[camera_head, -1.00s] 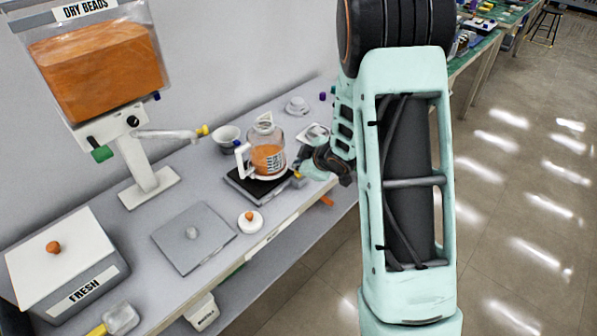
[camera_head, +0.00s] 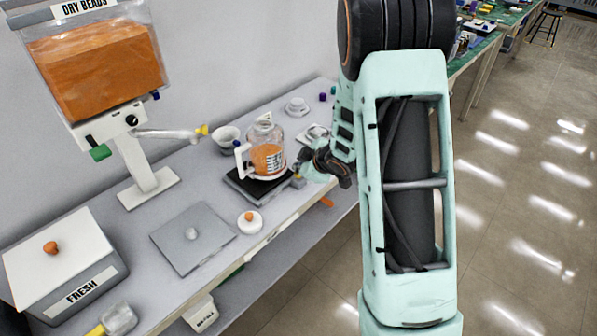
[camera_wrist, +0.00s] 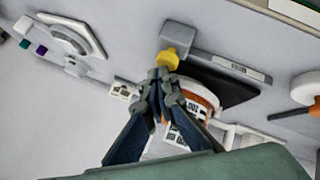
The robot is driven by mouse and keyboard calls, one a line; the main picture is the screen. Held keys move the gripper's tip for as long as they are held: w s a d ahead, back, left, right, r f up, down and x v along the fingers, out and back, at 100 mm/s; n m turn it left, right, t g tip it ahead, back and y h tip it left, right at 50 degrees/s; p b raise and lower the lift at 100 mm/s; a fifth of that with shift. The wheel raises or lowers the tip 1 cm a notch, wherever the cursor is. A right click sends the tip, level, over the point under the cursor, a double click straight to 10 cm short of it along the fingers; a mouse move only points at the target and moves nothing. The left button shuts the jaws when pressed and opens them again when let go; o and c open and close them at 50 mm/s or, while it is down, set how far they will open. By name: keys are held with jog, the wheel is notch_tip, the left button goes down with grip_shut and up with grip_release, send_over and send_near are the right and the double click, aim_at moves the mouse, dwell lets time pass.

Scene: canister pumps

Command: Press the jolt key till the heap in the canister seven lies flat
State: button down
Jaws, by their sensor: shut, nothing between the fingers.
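A clear canister (camera_head: 267,158) with orange beads, a white handle and a label stands on a black plate (camera_head: 240,188) in the head view. I cannot read its number or make out how flat the bead surface is. In the wrist view the canister (camera_wrist: 190,128) is partly hidden behind my fingers.
A bead hopper (camera_head: 95,70) on a white stand (camera_head: 150,190) is at the left, its spout near a white bowl (camera_head: 226,136). A FRESH bin (camera_head: 65,262), a grey lid plate (camera_head: 193,238) and a small round lid (camera_head: 250,222) lie in front. A wall runs behind the bench.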

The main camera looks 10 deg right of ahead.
jog(key=shift+f, duration=0.4)
jog(key=shift+r, duration=0.15)
jog(key=shift+r+p, duration=0.75)
jog(key=shift+r, duration=0.3)
notch_tip(320, 180, up, 5)
jog(key=p, duration=0.4)
jog(key=shift+r, duration=0.1)
dwell(0.6)
